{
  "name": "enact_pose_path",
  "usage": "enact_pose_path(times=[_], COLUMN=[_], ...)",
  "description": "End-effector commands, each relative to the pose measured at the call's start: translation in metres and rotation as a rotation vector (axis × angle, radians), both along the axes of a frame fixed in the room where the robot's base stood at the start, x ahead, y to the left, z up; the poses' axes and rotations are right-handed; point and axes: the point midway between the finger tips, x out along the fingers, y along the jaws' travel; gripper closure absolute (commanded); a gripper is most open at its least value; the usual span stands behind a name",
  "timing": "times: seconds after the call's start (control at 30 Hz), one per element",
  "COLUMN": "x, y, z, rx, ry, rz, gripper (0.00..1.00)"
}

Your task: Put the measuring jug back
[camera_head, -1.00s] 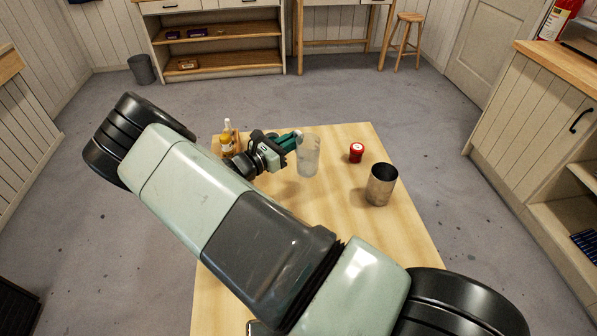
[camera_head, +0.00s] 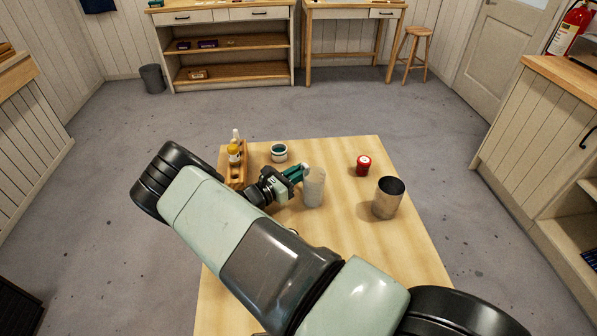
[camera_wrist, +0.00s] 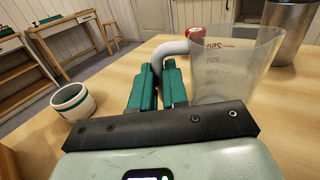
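The measuring jug (camera_head: 314,188) is a clear, frosted-looking vessel with a grey handle and printed volume marks. It also shows in the wrist view (camera_wrist: 230,70), upright or nearly so. My gripper (camera_head: 303,171) is at the jug's left side. In the wrist view its green fingers (camera_wrist: 160,78) are shut on the handle, one on each side. The jug's base is hidden in the wrist view, and I cannot tell whether it touches the wooden table (camera_head: 345,235).
A wooden rack (camera_head: 240,176) with small bottles stands at the table's back left, beside a white bowl with a dark band (camera_head: 279,153).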

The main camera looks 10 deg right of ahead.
Motion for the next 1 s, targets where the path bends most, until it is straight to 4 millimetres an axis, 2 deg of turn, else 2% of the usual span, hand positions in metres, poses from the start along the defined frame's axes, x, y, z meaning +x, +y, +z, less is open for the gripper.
enact_pose_path(times=[0.03, 0.13, 0.47, 0.8, 1.0], x=[0.000, 0.000, 0.000, -0.029, -0.040], y=[0.000, 0.000, 0.000, 0.044, 0.059], z=[0.000, 0.000, 0.004, 0.003, 0.005], rx=[0.000, 0.000, 0.001, 0.002, 0.005], ry=[0.000, 0.000, -0.002, 0.000, -0.002], rz=[0.000, 0.000, 0.000, 0.002, -0.004], gripper=[0.78, 0.63, 0.62, 0.62, 0.62])
